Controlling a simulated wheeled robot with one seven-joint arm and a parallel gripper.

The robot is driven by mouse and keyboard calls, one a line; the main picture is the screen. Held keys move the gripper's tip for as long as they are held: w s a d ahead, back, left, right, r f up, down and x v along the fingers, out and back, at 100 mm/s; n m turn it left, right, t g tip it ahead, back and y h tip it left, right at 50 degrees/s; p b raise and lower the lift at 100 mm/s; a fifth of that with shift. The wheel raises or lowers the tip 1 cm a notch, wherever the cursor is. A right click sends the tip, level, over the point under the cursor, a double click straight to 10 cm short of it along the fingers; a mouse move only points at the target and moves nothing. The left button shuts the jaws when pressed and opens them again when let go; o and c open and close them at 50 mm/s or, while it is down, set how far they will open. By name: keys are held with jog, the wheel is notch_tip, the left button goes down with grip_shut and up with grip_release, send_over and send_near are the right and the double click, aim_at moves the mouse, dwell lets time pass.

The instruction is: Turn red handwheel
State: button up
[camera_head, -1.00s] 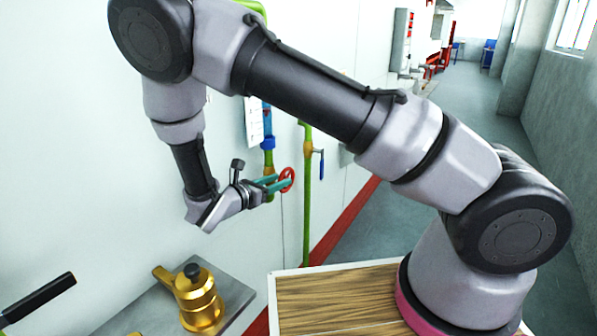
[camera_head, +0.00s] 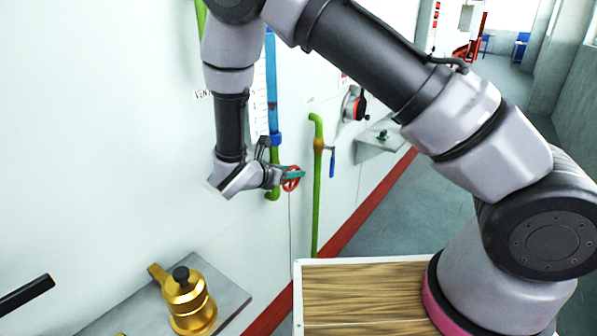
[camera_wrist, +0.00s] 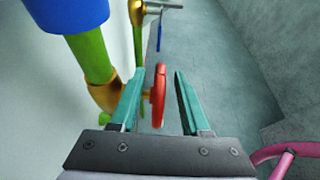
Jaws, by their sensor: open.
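The red handwheel (camera_head: 291,180) is mounted on the green and blue pipe (camera_head: 273,110) along the white wall. In the wrist view the handwheel (camera_wrist: 159,95) appears edge-on, between the two teal fingers, on a brass valve body (camera_wrist: 105,95). My gripper (camera_head: 297,174) is open, with its fingers at the wheel; the wrist view also shows my gripper (camera_wrist: 158,88). There is a gap between the wheel and the right finger. The left finger is closer to the wheel, and I cannot tell if it touches. In the head view the fingers partly cover the wheel.
A second green pipe (camera_head: 316,200) with a blue lever (camera_head: 332,163) stands to the right. A grey wall shelf (camera_head: 385,145) is beyond it. A gold pot (camera_head: 188,303) sits on a grey shelf (camera_head: 232,292) at lower left. The floor (camera_head: 400,205) to the right is clear.

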aim_at(298, 183)
jog(key=shift+x, duration=1.65)
grip_shut()
jog(key=shift+a+t+h, duration=0.1)
jog(key=shift+t+h, duration=0.2)
jog(key=t+h, duration=0.2)
jog(key=t, duration=0.1)
jog(key=s+r+t+h, duration=0.1)
jog(key=shift+a, duration=0.35)
jog(key=t+h, duration=0.2)
jog(key=t, duration=0.1)
jog(key=s+t+h, duration=0.1)
jog(key=shift+a+r+t+h, duration=0.3)
jog(key=shift+a+t+h, duration=0.1)
